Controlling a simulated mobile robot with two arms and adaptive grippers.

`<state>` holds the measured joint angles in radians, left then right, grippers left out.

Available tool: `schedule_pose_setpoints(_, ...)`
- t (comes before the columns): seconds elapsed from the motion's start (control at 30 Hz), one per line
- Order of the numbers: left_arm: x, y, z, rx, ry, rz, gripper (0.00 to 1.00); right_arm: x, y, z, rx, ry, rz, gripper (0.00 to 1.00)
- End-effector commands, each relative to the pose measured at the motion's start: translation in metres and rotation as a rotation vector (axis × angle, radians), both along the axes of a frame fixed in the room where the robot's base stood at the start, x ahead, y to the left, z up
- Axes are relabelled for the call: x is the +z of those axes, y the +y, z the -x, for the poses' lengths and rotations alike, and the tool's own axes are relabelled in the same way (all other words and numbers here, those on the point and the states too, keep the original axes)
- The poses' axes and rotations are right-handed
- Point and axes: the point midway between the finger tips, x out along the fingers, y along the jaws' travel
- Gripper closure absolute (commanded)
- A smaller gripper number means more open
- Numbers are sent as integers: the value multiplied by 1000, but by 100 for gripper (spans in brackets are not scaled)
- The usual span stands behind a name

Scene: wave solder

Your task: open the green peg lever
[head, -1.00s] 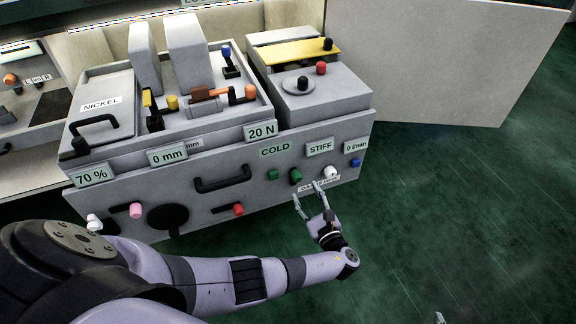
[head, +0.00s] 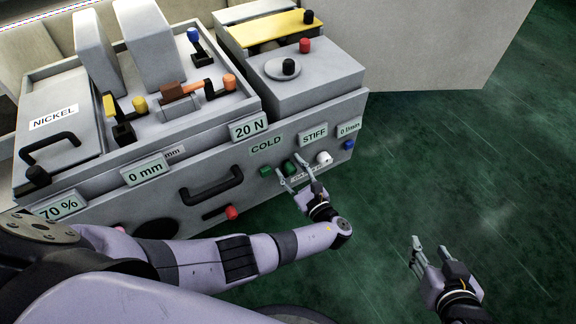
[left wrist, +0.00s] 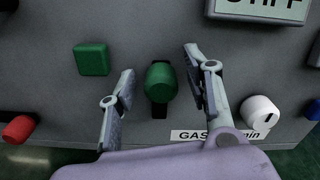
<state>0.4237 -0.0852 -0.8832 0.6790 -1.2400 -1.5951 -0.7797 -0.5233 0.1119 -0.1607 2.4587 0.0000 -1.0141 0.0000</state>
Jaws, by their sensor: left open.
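The green peg lever (left wrist: 160,82) sits on the front panel of the grey machine, a rounded green knob on a dark stem. It also shows in the head view (head: 289,168), just beyond my left fingertips. My left gripper (left wrist: 158,85) is open, one finger on each side of the green peg in the left wrist view, with gaps between the fingers and the peg. It also shows in the head view (head: 292,170). My right gripper (head: 421,250) is over the green floor at the lower right, its fingers apart and nothing between them.
A square green button (left wrist: 92,59) is left of the peg and a white knob (left wrist: 260,113) is right of it. A red knob (head: 232,212) and a black handle (head: 211,190) are farther left on the panel. The floor (head: 470,170) to the right is clear.

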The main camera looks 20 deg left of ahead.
Motion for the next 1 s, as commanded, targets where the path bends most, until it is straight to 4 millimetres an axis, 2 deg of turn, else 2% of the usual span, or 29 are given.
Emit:
schedule_pose_setpoints(0.17, 0, 0, 0, 0, 0, 0, 54, -1, 0, 1, 1, 4, 0, 60)
schedule_pose_setpoints(0.83, 0, 0, 0, 0, 0, 0, 99, 0, -1, 2, 4, 2, 6, 60)
schedule_pose_setpoints(1.0, 0, 0, 0, 0, 0, 0, 100, 0, -1, 2, 4, 2, 6, 60)
